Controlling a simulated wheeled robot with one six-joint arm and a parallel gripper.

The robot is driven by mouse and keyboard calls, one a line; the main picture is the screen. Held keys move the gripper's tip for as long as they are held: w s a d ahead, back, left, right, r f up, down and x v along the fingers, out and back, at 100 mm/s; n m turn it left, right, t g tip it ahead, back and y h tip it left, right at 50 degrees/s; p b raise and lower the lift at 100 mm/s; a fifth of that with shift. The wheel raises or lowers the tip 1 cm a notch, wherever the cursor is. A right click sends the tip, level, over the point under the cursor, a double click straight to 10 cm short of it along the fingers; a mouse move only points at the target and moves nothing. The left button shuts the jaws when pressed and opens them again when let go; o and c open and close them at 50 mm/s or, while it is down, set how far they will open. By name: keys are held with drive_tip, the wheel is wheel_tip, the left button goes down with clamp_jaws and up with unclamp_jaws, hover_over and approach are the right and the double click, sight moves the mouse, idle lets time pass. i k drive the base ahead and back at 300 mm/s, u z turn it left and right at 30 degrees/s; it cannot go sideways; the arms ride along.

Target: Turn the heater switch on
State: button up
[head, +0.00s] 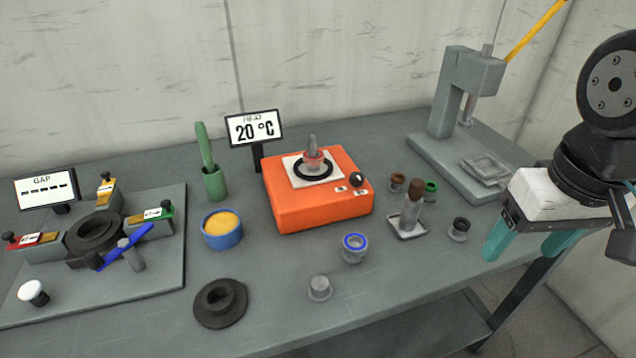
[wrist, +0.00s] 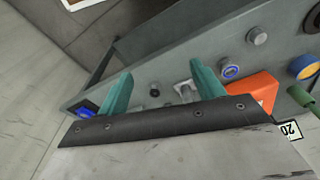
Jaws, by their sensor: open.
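The heater is an orange box (head: 320,205) in the middle of the bench. A grey part stands on a black ring on its top plate. Its black switch knob (head: 358,180) sits at the right front of the top, beside small white labels. The heater display (head: 254,128) behind it reads 20 °C. My gripper (head: 527,245) is at the right edge of the bench, well right of the heater, with teal fingers apart and nothing between them. In the wrist view the fingers (wrist: 158,88) point over the bench, and part of the orange heater (wrist: 262,88) shows at the right.
A grey press (head: 462,95) stands behind right. Several small rings and a post on a plate (head: 410,215) lie between heater and gripper. A blue cup (head: 221,230), green holder (head: 215,182) and gap fixture (head: 95,240) are left. A dark flanged ring (head: 220,303) lies in front.

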sight(356, 179)
drive_tip(key=z, duration=0.1)
drive_tip(key=k, duration=1.05)
drive_tip(key=u, duration=0.85)
drive_tip(key=i, duration=1.1)
drive_tip(key=z, duration=0.8)
